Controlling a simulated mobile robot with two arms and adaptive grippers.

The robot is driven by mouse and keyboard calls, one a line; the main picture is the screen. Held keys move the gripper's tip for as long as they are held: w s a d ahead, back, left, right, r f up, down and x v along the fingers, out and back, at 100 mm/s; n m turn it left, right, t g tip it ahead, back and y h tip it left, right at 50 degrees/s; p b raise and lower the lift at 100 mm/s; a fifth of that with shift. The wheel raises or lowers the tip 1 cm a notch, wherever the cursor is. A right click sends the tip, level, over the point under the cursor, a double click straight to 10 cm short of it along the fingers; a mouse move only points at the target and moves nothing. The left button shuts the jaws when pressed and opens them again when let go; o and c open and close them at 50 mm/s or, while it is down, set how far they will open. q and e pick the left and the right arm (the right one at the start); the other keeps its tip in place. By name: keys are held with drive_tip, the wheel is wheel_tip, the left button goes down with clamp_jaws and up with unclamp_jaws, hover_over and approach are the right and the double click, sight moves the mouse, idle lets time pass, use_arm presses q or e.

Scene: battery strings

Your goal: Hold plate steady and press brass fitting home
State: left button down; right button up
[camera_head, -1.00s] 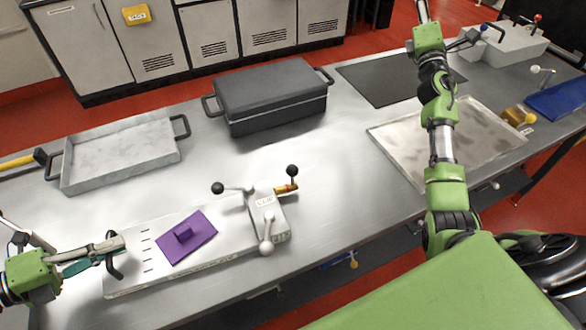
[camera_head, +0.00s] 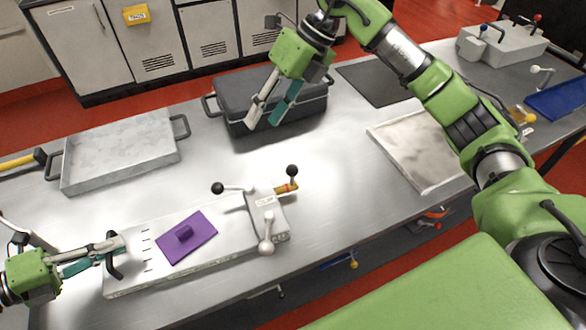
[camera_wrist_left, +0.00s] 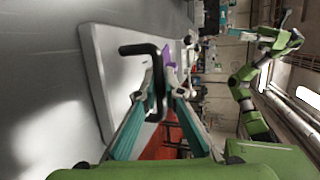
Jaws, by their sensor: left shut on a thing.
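The long pale metal plate (camera_head: 132,275) lies on the steel counter. Its black handle (camera_head: 112,268) is at the left end and also shows in the left wrist view (camera_wrist_left: 150,49). My left gripper (camera_head: 114,250) is shut on this handle. A small brass fitting (camera_head: 284,189) with a red band sticks out from the far right side of a labelled grey block (camera_head: 272,220) at the plate's right end. How deep it sits is too small to tell. My right gripper (camera_head: 263,117) is open and empty, pointing down in front of the dark lidded box, well above the fitting.
A purple pad (camera_head: 203,239) with a raised block lies on the plate. Levers with black knobs (camera_head: 291,171) stand by the grey block. The dark box (camera_head: 240,92), a grey tray (camera_head: 80,180) and a shallow tray (camera_head: 405,165) stand around. The counter between them is clear.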

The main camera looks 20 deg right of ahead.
sight(294, 166)
drive_tip(key=s+d+f+m+g+h, duration=0.2)
drive_tip(key=s+d+f+h, duration=0.15)
drive_tip(key=d, duration=0.25)
drive_tip(key=x, duration=1.1)
drive_tip(key=shift+s+f, duration=0.1)
drive_tip(key=shift+f, duration=0.2)
clamp_jaws()
